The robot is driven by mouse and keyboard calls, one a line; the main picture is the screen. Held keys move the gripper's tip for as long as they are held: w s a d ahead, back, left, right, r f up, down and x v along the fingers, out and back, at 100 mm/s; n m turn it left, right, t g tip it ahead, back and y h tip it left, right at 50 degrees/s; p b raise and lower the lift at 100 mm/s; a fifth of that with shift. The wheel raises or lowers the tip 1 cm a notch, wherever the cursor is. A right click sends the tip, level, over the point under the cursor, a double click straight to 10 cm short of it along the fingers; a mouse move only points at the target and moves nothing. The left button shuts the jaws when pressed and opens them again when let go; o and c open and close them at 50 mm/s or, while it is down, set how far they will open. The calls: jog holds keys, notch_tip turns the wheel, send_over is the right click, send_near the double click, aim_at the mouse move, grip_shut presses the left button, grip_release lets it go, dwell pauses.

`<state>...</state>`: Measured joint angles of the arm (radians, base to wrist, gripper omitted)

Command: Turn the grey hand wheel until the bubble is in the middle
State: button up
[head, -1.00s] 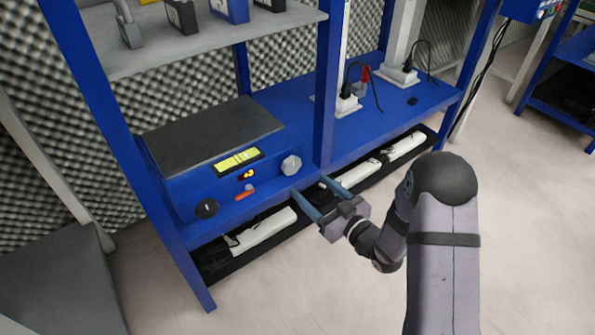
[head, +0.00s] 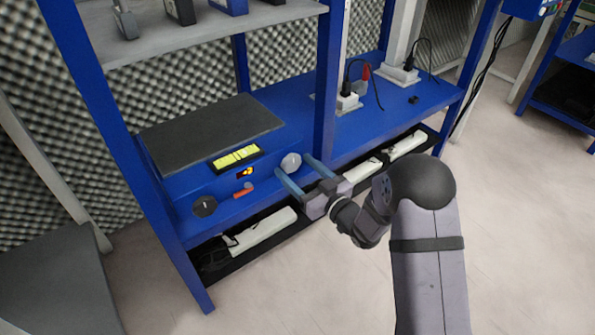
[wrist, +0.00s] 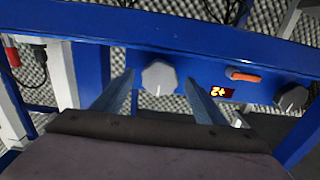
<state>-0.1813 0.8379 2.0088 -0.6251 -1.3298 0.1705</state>
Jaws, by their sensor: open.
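The grey hand wheel (head: 290,163) is on the front of the blue bench unit, at its right end; it also shows in the wrist view (wrist: 159,77). My gripper (head: 292,165) is open, its two blue fingers pointing at the unit. In the wrist view, one finger is on each side of the wheel, with a gap on both sides. I cannot tell whether the fingertips reach past its face. The yellow-green level vial (head: 237,157) lies on the unit's top edge, left of the wheel. The bubble in it is too small to make out.
A lit display (head: 245,173), a red-orange switch (head: 243,190) and a dark knob (head: 204,206) sit left of the wheel. A blue post (head: 325,90) stands just to the right. A lower shelf with white power strips (head: 262,226) runs beneath.

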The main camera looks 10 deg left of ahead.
jog(key=shift+w+a, duration=0.1)
jog(key=shift+c, duration=0.5)
jog(key=c, duration=0.9)
jog(key=shift+c, duration=0.2)
jog(key=shift+m+p, duration=0.3)
jog(key=shift+p, duration=0.05)
jog(key=m+p, duration=0.3)
jog(key=m, duration=0.1)
jog(key=shift+r+p, duration=0.15)
jog(key=shift+p, duration=0.2)
jog(key=m+p, duration=0.3)
jog(key=m, duration=0.2)
jog(key=m+p, duration=0.3)
jog(key=m, duration=0.2)
jog(key=m+p, duration=0.2)
jog(key=m, duration=0.3)
jog(key=shift+f, duration=0.2)
